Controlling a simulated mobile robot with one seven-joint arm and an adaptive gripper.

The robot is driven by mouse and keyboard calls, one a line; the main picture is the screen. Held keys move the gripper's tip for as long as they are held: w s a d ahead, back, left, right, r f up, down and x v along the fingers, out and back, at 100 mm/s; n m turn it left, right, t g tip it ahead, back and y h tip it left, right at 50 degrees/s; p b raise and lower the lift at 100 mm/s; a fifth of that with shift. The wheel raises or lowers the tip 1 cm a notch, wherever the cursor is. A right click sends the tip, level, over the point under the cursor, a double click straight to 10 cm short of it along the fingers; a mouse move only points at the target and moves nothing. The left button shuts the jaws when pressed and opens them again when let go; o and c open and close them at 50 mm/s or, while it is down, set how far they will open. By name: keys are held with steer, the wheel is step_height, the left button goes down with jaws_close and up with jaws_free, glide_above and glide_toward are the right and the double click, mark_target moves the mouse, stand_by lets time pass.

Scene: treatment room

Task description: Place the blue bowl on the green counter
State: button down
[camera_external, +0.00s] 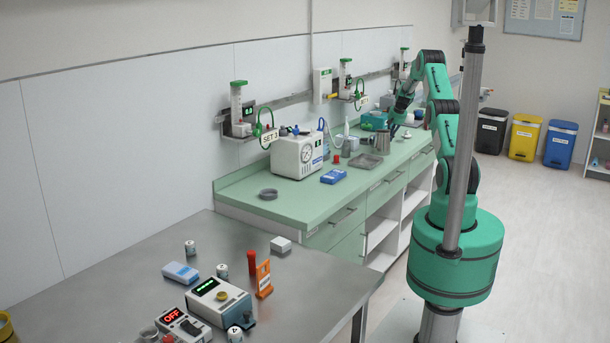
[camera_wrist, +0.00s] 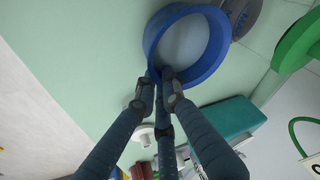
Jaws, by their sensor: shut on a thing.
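In the wrist view the blue bowl (camera_wrist: 214,57) is round with a pale inside. My gripper (camera_wrist: 160,78) is shut on its near rim, with dark fingers pinching the wall. Behind the bowl lies the pale green counter (camera_wrist: 85,50). I cannot tell whether the bowl touches the counter or hangs just above it. In the external view the long green counter (camera_external: 310,208) runs along the wall, and my gripper (camera_external: 393,128) is over its far part, near a metal jug. The bowl cannot be made out there.
A metal jug (camera_external: 383,142), a grey tray (camera_external: 366,161), a blue pack (camera_external: 334,176) and a white gauge device (camera_external: 297,156) stand on the counter. A teal box (camera_wrist: 226,128) lies close to my fingers. The counter's near end is mostly clear around a grey ring (camera_external: 268,194).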

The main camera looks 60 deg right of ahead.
stand_by(0.3)
steer(key=c, duration=2.3)
jaws_free()
steer(key=shift+f, duration=0.15)
steer(key=o, duration=0.4)
steer(key=shift+o, duration=0.2)
steer(key=shift+r, duration=0.2)
steer(key=shift+v, duration=0.8)
steer(key=p+v, duration=0.2)
steer(key=v, duration=0.8)
steer(key=shift+r, duration=0.15)
steer(key=shift+a, duration=0.1)
